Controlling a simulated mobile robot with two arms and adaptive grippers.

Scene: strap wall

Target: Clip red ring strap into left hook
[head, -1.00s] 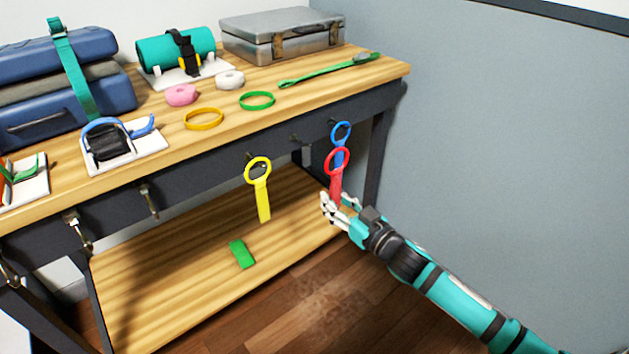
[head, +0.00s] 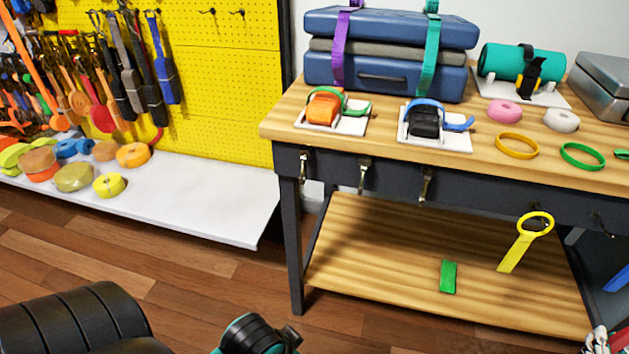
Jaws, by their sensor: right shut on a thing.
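The middle hook (head: 364,174) and a third hook (head: 425,185) also hang empty. My right gripper (head: 598,342) is at the bottom right corner, mostly cut off, far to the right of and below the left hook. It is shut on the red ring strap (head: 623,346), of which only a small red bit shows at the edge. My left gripper is out of view.
A yellow ring strap (head: 513,248) hangs at the rail to the right, with part of a blue strap (head: 617,279) at the edge. A green block (head: 448,276) lies on the lower shelf (head: 370,250). A yellow pegboard display (head: 225,110) stands left; open floor lies before the bench.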

